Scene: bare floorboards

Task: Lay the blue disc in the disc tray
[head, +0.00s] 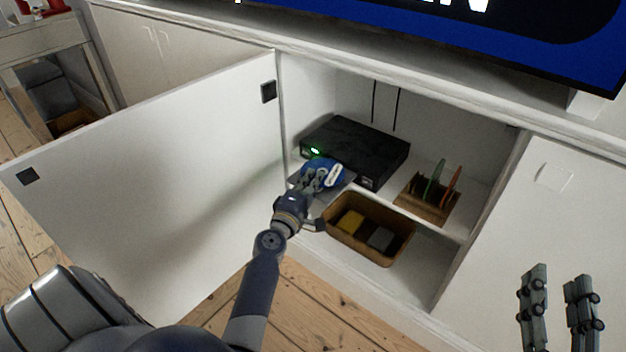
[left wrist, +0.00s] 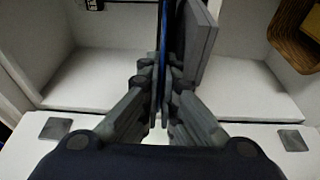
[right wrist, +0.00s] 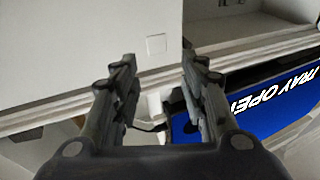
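The blue disc (head: 318,165) is at the front of the black player (head: 352,143), partly hidden by my left gripper (head: 318,182). In the left wrist view the blue disc (left wrist: 164,40) shows edge-on between the fingers, and the left gripper (left wrist: 160,88) is shut on it. The grey disc tray (head: 342,186) sticks out from the player; its slab (left wrist: 200,45) is close beside the disc in the left wrist view. I cannot tell whether disc and tray touch. My right gripper (head: 559,272) is open and empty, away from the cabinet opening.
A brown basket (head: 369,252) with yellow and dark items stands below the tray. The open cabinet door (head: 160,190) is at left. The screen above reads "TRAY OPEN" in the right wrist view (right wrist: 265,100).

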